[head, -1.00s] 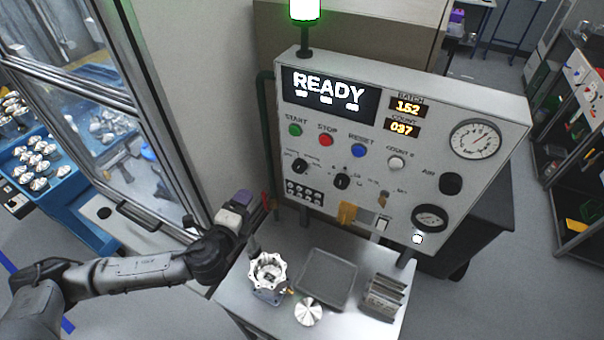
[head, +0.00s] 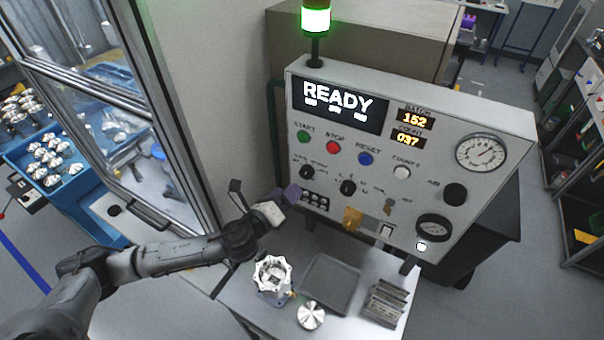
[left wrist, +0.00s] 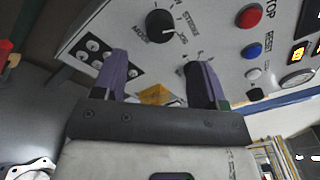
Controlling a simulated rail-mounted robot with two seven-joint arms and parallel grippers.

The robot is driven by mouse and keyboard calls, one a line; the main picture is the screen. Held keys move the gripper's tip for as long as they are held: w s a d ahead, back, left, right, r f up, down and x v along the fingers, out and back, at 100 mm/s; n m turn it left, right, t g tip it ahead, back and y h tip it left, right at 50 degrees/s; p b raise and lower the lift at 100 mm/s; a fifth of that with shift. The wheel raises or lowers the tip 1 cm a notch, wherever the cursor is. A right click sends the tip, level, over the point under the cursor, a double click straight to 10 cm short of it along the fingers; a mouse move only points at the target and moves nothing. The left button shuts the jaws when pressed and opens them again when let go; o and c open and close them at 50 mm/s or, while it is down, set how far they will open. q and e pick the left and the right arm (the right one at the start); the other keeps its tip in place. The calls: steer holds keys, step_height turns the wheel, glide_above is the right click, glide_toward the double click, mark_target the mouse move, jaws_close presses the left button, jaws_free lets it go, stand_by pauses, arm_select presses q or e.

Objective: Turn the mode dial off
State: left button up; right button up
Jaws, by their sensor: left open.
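The mode dial (head: 306,172) is a black round knob at the left of the white control panel (head: 420,168), below the start and stop buttons. In the left wrist view the dial (left wrist: 160,24) shows with its printed labels, beyond the gap between my fingers. My left gripper (head: 265,190) is open and empty, just left of the panel's lower left corner and apart from the dial. In the left wrist view its two purple fingers (left wrist: 157,62) stand wide apart. A second black knob (head: 347,187) sits right of the dial. My right gripper is not in view.
Several sockets (head: 314,200) lie below the dial. A yellow tag (head: 352,218) hangs near the panel's lower edge. Below, the bench holds a machined housing (head: 271,276), a metal disc (head: 311,315), a grey tray (head: 330,284) and a slotted rack (head: 385,303). A glazed door frame (head: 168,110) stands left.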

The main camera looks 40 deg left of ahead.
mark_target(304, 175)
arm_select(q)
steer(key=w, duration=0.2)
steer(key=w+p, duration=0.1)
steer(key=w, duration=0.4)
steer(key=shift+w+a, duration=0.15)
steer(key=shift+a, duration=0.15)
steer(key=c, duration=0.9)
